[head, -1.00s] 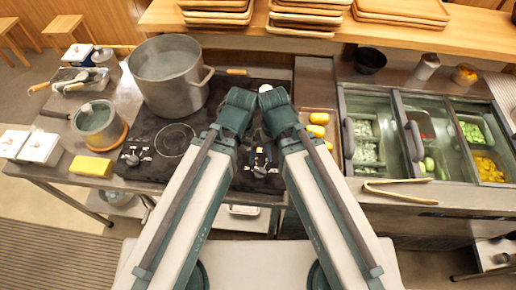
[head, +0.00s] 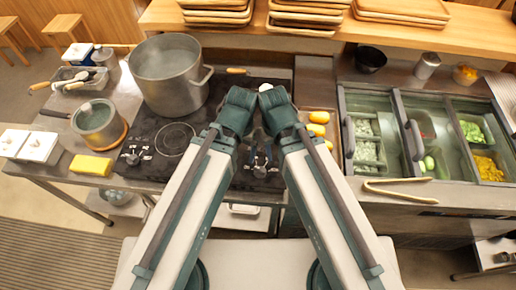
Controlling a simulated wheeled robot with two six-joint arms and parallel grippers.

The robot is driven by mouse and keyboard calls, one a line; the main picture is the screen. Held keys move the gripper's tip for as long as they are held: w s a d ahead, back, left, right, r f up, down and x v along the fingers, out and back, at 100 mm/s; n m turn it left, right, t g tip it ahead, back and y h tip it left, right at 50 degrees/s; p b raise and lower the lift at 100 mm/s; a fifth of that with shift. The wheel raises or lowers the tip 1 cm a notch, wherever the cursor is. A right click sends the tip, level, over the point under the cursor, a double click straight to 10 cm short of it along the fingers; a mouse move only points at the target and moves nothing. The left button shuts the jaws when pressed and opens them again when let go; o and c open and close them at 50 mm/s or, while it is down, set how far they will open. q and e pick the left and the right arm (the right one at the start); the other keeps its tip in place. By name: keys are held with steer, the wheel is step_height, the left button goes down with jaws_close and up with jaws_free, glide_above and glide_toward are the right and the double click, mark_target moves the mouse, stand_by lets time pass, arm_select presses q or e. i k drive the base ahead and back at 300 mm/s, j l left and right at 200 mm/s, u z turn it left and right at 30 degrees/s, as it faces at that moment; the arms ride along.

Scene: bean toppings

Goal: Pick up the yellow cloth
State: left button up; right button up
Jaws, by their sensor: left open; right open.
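The yellow cloth (head: 91,166) lies flat, like a folded block, on the left part of the steel counter, near its front edge. Nothing covers it. My two arms come up from the bottom of the head view and bend close together over the stove, well to the right of the cloth.
White containers (head: 38,147) stand left of the cloth, and a saucepan (head: 97,124) stands behind it. A large pot (head: 170,72) is on the black stove (head: 150,150). Topping bins (head: 430,130) and tongs (head: 398,190) are at the right. The cloth's front side is clear.

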mark_target(85, 164)
steer(key=k+l+u, duration=0.15)
steer(key=u, duration=0.7)
steer(key=i+u, duration=0.2)
steer(key=u, duration=0.75)
steer(key=i+j, duration=0.2)
steer(key=j, duration=0.15)
steer(key=i+j, duration=0.15)
steer(key=j, duration=0.2)
steer(key=i+j, duration=0.2)
steer(key=i+j+z, duration=0.1)
steer(key=j, duration=0.35)
steer(key=i+j, duration=0.2)
steer(key=j, duration=0.15)
steer(key=i+j, duration=0.15)
steer(key=j, duration=0.2)
steer(key=z, duration=1.6)
